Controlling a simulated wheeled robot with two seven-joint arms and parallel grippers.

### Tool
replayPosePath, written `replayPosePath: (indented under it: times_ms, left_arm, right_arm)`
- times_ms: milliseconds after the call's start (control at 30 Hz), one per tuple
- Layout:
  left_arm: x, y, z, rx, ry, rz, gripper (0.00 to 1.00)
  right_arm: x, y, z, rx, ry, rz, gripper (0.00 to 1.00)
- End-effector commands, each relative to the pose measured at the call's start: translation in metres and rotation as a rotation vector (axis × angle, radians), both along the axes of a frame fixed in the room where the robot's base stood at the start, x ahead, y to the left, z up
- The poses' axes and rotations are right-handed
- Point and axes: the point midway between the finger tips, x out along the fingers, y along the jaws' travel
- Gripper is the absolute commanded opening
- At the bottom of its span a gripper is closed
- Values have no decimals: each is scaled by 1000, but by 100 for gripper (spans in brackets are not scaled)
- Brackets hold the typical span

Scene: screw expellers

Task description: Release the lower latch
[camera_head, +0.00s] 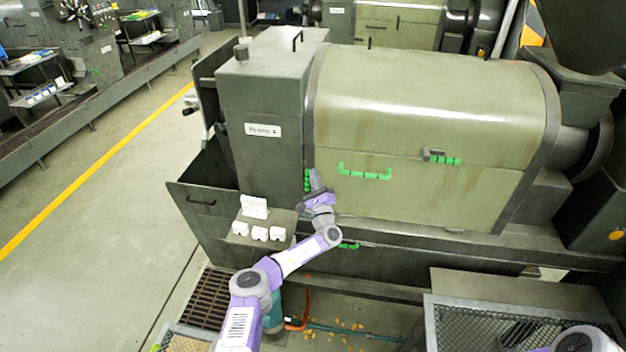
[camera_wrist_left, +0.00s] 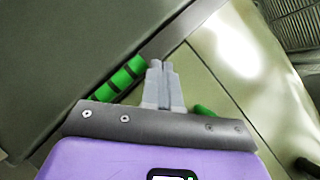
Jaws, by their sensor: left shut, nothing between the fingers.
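A green cover (camera_head: 430,95) closes the large press in the head view. A short upright green grip (camera_head: 308,180) sits at the cover's left edge, and another green piece (camera_head: 348,245) is low on the machine, partly hidden by my left arm. I cannot tell which of these is the lower latch. My left gripper (camera_head: 315,176) is shut and empty, just right of the upright grip. In the left wrist view its fingertips (camera_wrist_left: 158,66) lie close beside a banded green grip (camera_wrist_left: 118,84); contact is unclear. Another green piece (camera_wrist_left: 206,112) is partly hidden behind the gripper body. My right gripper is out of view.
A green handle (camera_head: 365,173) is on the cover front, and a grey and green latch (camera_head: 440,157) is further right. A small shelf (camera_head: 258,228) with white pieces stands left of my arm. A mesh-topped box (camera_head: 500,325) is at lower right. Floor at left is open.

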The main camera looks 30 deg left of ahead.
Motion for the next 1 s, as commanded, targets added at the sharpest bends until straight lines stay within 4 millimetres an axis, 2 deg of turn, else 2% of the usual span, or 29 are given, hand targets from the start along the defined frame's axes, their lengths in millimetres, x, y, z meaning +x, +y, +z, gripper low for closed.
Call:
replayPosePath:
  times_ms: [667, 767, 900, 1000]
  left_arm:
    - [1, -5, 0, 1, 1, -4, 0]
    - [2, -15, 1, -1, 1, -5, 0]
    - [2, -41, 1, -1, 2, -4, 0]
    - [-9, -51, 0, -1, 1, -3, 0]
  right_arm:
    - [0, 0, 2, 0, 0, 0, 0]
    - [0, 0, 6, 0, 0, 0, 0]
    - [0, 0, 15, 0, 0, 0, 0]
    - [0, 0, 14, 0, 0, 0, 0]
